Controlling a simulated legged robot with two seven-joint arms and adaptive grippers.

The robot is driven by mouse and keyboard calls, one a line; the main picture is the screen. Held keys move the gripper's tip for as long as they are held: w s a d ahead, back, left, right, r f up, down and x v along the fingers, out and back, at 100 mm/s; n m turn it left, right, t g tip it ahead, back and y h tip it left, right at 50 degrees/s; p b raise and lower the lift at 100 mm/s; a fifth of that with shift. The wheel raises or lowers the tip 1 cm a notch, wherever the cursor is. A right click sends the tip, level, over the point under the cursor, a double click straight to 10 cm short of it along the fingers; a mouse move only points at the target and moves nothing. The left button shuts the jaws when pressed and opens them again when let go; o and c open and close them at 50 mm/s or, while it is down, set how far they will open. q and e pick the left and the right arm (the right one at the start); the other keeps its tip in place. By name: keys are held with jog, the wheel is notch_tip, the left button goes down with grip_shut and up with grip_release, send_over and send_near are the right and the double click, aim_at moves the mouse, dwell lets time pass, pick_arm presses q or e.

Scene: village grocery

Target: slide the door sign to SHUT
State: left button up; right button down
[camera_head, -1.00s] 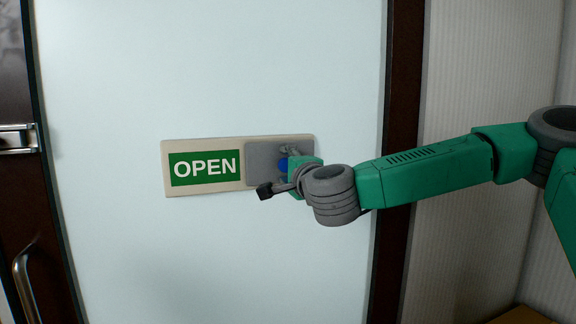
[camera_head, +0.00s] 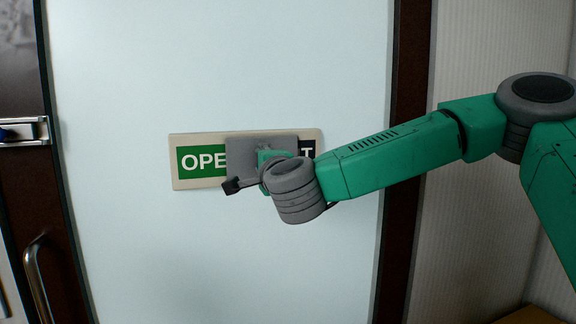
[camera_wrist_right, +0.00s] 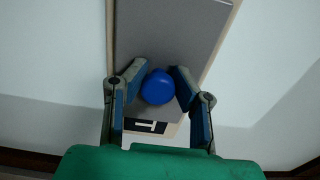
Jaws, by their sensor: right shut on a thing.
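The door sign (camera_head: 204,185) is a long beige plate on a pale door panel, with a green OPEN field on its left and a dark field on its right. Its grey slider (camera_head: 238,149) stands mid-plate, covering the end of OPEN and most of the dark word, of which a final T shows. In the right wrist view, the slider (camera_wrist_right: 182,35) carries a round blue knob (camera_wrist_right: 158,87). My right gripper (camera_wrist_right: 160,78) is shut on the knob, a finger on each side. In the head view, my own wrist hides the knob. My left gripper is not in view.
The door panel (camera_head: 230,260) is flat and clear around the sign. A dark frame post (camera_head: 408,100) stands to its right, by a ribbed wall (camera_head: 470,60). At the left are a metal latch (camera_head: 22,131) and a curved handle (camera_head: 36,280).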

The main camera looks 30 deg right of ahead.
aim_at(211, 163)
jog(key=w+a, duration=0.1)
jog(key=a, duration=0.6)
jog(key=w+a, duration=0.1)
jog(key=a, duration=0.2)
jog(key=shift+w+a+f+b, duration=0.15)
jog(key=shift+w+a+b, duration=0.1)
jog(key=shift+w+b, duration=0.1)
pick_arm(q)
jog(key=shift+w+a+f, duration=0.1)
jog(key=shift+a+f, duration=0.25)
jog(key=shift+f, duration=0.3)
pick_arm(e)
jog(key=shift+s+d, duration=0.1)
jog(key=shift+d, duration=0.05)
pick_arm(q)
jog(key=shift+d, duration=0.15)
pick_arm(e)
jog(key=shift+d, duration=0.15)
jog(key=c, duration=1.2)
grip_release()
jog(key=shift+f, duration=0.1)
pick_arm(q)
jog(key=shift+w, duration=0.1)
pick_arm(e)
jog(key=shift+s+a, duration=0.25)
jog(key=shift+s, duration=0.05)
jog(key=v, duration=1.1)
jog(key=shift+d, duration=0.1)
